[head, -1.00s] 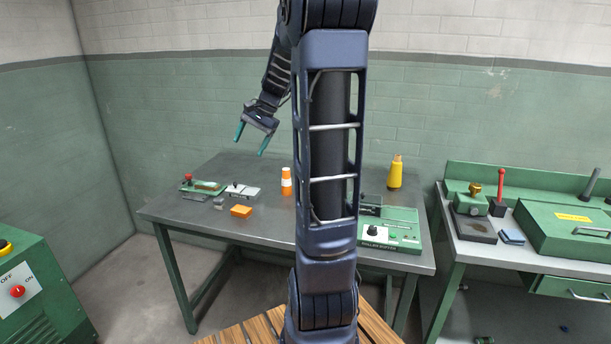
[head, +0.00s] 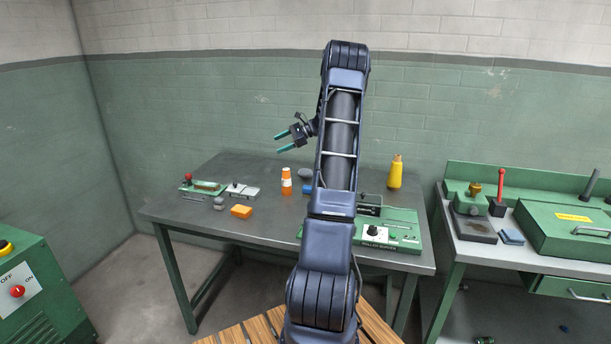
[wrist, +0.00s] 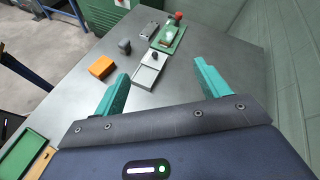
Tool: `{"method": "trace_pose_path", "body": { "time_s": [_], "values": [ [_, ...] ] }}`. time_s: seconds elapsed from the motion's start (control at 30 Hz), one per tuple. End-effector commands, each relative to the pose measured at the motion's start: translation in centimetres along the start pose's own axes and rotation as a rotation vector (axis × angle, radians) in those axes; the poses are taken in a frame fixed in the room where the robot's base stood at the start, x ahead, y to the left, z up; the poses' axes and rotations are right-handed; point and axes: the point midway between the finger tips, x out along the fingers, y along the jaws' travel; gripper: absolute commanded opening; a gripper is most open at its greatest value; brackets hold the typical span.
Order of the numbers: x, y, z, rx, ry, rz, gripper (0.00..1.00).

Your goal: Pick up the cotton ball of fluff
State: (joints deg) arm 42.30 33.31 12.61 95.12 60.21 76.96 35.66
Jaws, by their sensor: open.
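I cannot clearly make out a cotton ball of fluff in either view. A small pale patch (wrist: 168,39) shows on the green plate (wrist: 173,47) with the red knob in the wrist view, but it is too small to name. My gripper (head: 281,142) is above the back of the workbench in the head view, fingers pointing left, apart from everything below. Its two teal fingers are spread with nothing between them in the wrist view (wrist: 165,82). My arm hides part of the bench.
On the bench (head: 180,215) are an orange block (head: 241,211), a grey lump (head: 219,204), a silver plate with a knob (head: 243,191), an orange-and-white bottle (head: 286,181), a yellow bottle (head: 395,172) and a green roller station (head: 388,236). The bench's front left is clear.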

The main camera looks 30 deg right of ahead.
Motion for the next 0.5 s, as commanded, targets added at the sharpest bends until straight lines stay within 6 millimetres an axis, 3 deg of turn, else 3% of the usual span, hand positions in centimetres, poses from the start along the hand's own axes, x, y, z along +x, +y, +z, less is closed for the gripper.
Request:
{"method": "trace_pose_path", "body": {
  "time_s": [0.03, 0.2, 0.5],
  "values": [
    [-0.8, -0.7, -2.0, 0.04, -0.028, -0.03, 0.75],
    [-3.4, -2.9, -7.5, 0.156, -0.129, -0.13, 0.75],
    [-8.5, -5.0, -17.0, 0.328, -0.304, -0.299, 0.75]
  ]
}}
